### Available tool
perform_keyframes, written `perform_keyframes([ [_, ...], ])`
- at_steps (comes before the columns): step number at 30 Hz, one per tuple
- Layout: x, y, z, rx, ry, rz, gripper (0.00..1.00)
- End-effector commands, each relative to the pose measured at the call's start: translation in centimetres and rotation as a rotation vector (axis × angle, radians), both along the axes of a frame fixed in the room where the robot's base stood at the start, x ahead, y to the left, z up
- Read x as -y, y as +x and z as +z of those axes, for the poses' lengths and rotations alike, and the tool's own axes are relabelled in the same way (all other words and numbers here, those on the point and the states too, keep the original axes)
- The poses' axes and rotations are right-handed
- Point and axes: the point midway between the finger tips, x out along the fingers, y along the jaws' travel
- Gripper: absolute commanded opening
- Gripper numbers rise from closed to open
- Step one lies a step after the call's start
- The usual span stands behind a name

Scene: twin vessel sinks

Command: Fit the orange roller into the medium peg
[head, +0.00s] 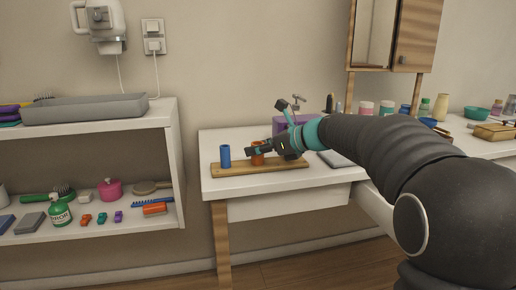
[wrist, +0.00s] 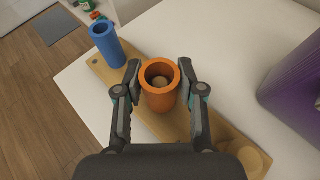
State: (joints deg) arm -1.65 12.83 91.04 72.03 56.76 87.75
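The orange roller (wrist: 160,99) is an upright hollow cylinder over the wooden board (wrist: 207,130). The top of a tan peg (wrist: 160,82) shows inside its bore, so the roller appears to be around that peg. Its lower end is hard to see, so I cannot tell whether it rests on the board. My gripper (wrist: 160,72) has one finger on each side of the roller, close against its upper wall, and appears shut on it. In the head view the roller (head: 257,158) is partly hidden by my gripper (head: 254,151).
A blue roller (wrist: 107,45) stands at the board's other end. A wide round wooden piece (wrist: 245,157) shows at lower right. A purple object (wrist: 295,80) stands to the right on the white counter. Another orange cylinder (head: 155,209) lies on the shelf.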

Motion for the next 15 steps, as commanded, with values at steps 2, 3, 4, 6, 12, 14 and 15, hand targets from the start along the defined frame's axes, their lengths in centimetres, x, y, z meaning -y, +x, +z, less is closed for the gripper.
perform_keyframes([
  [2,0.0,0.0,0.03,0.0,0.0,0.0,0.56],
  [3,0.0,0.0,0.03,0.0,0.0,0.0,0.56],
  [4,0.0,0.01,0.03,0.0,0.0,0.0,0.56],
  [6,0.0,0.01,0.03,0.0,0.0,0.0,0.56],
  [12,0.0,0.01,0.49,0.001,0.0,0.0,0.56],
  [14,0.41,-0.15,0.66,0.001,0.001,-0.002,0.56],
  [15,0.81,-0.35,0.84,0.001,0.0,-0.003,0.56],
])
